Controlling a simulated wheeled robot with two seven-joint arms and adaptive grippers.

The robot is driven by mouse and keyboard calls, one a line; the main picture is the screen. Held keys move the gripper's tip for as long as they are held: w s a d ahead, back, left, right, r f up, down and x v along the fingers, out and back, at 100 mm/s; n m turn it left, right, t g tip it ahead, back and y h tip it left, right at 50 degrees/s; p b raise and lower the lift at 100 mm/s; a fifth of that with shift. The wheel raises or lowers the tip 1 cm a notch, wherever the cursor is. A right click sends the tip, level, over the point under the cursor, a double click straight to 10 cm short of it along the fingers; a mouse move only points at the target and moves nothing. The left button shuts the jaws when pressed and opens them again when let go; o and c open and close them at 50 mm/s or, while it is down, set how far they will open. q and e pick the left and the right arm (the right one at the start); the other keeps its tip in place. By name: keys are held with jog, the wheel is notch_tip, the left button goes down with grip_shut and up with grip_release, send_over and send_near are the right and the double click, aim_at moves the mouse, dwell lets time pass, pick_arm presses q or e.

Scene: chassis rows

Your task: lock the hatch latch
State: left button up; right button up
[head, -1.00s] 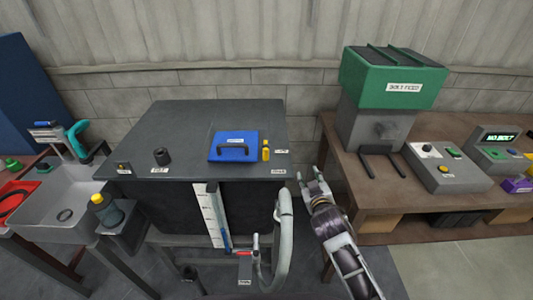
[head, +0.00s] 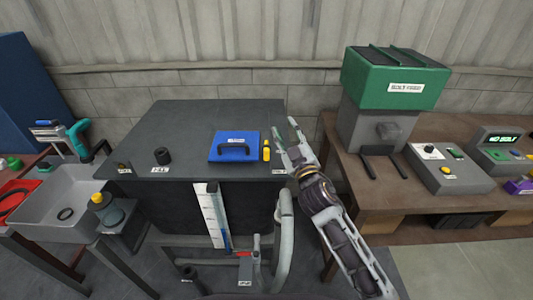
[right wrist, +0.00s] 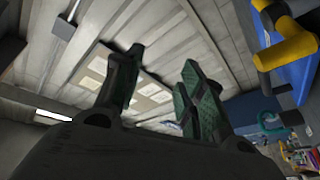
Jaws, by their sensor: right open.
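The blue hatch (head: 222,152) with its dark handle lies on top of the dark grey tank. The yellow latch (head: 266,151) is at the hatch's right edge; its locked or unlocked state is too small to tell. The latch also shows at the upper right in the right wrist view (right wrist: 288,52), beside the blue hatch (right wrist: 303,82). My right gripper (head: 285,127) is open and empty, just right of the latch and apart from it. Its two fingers (right wrist: 162,65) point up toward the wall in the wrist view. My left gripper is not in view.
The dark tank top (head: 205,118) also holds a black cylindrical fitting (head: 162,156). A grey hose (head: 285,240) loops at its front right. A wooden bench (head: 400,195) with a green-topped machine (head: 392,80) and control boxes stands right. A grey sink (head: 58,195) is left.

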jog(key=s+a+r+n+g+y, duration=0.5)
jog(key=a+r+n+y, duration=0.7)
jog(key=n+y, duration=0.1)
jog(key=s+a+f+n+g, duration=0.2)
jog(key=s+a+n+g, duration=0.75)
jog(key=n+g, duration=0.55)
jog(key=w+d+f+n+h+b, duration=0.1)
jog(key=w+d+f+n+h, duration=0.25)
jog(key=f+h, duration=0.55)
jog(key=w+d+r+m+t+h, duration=0.1)
jog(key=w+d+t+h, duration=0.1)
jog(key=w+d+h, duration=0.2)
jog(key=w+d+r+m+t+h, duration=0.1)
jog(key=w+d+h, duration=0.3)
jog(key=d, duration=0.5)
jog(key=shift+d+t+h, duration=0.3)
jog(key=shift+t+h, duration=0.2)
jog(key=shift+t, duration=0.1)
